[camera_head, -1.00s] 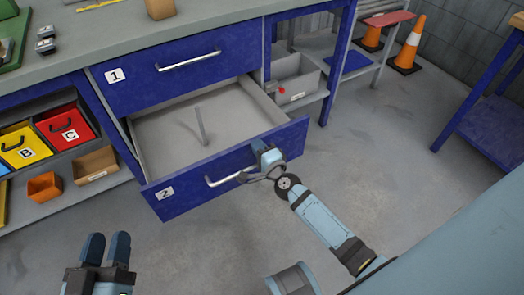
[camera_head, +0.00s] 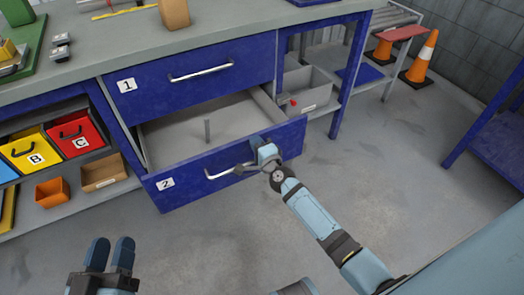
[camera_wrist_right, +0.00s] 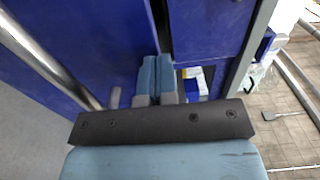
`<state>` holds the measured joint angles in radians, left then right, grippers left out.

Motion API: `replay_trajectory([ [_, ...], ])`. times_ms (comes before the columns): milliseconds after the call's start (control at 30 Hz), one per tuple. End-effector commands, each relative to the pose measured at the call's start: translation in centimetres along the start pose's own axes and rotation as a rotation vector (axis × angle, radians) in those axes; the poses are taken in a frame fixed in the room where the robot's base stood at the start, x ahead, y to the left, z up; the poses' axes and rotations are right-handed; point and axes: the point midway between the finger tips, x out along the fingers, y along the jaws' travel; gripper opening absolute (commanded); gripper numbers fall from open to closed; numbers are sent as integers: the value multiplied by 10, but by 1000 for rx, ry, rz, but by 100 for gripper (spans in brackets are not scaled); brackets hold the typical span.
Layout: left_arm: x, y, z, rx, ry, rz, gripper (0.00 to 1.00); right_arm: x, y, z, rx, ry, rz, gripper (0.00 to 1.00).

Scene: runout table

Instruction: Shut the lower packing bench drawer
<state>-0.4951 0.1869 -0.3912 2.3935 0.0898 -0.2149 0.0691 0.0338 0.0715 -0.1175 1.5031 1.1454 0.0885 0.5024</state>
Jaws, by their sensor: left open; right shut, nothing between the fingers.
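The lower packing bench drawer (camera_head: 190,190), blue and labelled 2, stands partly open below the shut upper drawer labelled 1 (camera_head: 185,82). A grey peg-like item (camera_head: 207,130) stands inside the lower drawer. My right gripper (camera_head: 260,152) is shut and empty, at the drawer front near the right end of its handle (camera_head: 230,172). In the right wrist view its fingers (camera_wrist_right: 156,75) are together against or close to the blue front, with the metal handle (camera_wrist_right: 50,58) to their left; contact is unclear. My left gripper (camera_head: 109,256) is open and empty, low at the left.
Yellow bin B (camera_head: 22,158), red bin C (camera_head: 88,145), an orange box (camera_head: 52,192) and a cardboard tray (camera_head: 103,170) sit on shelves at left. A grey bin (camera_head: 312,92) is right of the drawers. Orange cones (camera_head: 424,55) stand far right. Floor before the bench is clear.

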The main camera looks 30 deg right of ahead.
Motion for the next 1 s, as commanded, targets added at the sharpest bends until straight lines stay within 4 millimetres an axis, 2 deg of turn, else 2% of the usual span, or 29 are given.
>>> replay_trajectory([
  [367, 0, 13, -21, -23, 129, 53, 42, 72, 2, 0, 1, 1, -2, 0],
  [700, 4, 7, 19, -23, -9, 62, 42, 135, 3, 0, 1, 1, -2, 0],
  [1000, 2, 3, 51, -24, -117, 71, 42, 175, 3, 0, 0, 0, 0, 0],
])
